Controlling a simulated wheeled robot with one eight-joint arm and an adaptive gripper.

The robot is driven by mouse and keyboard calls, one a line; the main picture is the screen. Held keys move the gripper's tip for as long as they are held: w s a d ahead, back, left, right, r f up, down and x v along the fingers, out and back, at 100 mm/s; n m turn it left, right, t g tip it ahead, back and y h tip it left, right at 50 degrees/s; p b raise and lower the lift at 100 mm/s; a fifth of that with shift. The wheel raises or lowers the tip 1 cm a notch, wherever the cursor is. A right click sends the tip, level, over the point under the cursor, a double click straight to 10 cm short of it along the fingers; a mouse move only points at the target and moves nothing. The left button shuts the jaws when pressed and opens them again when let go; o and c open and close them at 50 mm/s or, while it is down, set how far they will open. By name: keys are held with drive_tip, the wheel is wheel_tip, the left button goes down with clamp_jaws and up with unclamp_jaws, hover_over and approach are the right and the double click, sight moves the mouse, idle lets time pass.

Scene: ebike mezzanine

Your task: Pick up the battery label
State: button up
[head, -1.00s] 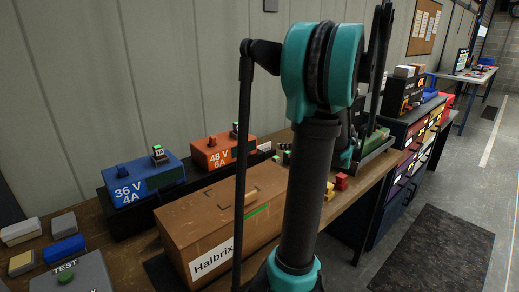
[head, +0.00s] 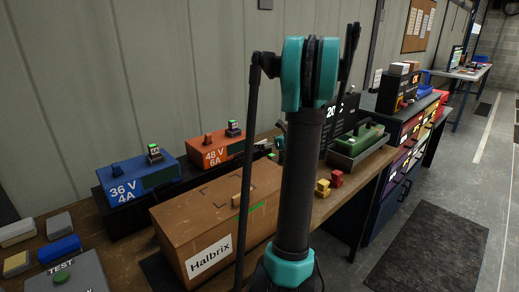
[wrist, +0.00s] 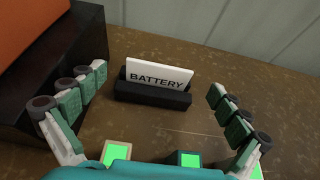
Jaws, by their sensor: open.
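The battery label (wrist: 158,76) is a white card with dark "BATTERY" lettering. In the wrist view it stands upright, leaning slightly, in a low black holder (wrist: 152,97) on the brown bench top. My gripper (wrist: 159,92) is open, with one finger left of the label and the other to its right. The fingers are apart from the card and nothing is between them but the label ahead. In the head view my arm hides the label and most of the gripper.
The orange 48 V charger (head: 216,151) and blue 36 V charger (head: 138,181) stand on a dark shelf along the wall. A brown Halbrix box (head: 185,216) stands in front. Blocks with green tops (wrist: 116,153) lie near my gripper's palm.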

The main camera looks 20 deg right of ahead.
drive_tip(key=x, duration=0.3)
drive_tip(key=shift+f, duration=0.1)
drive_tip(key=c, duration=0.8)
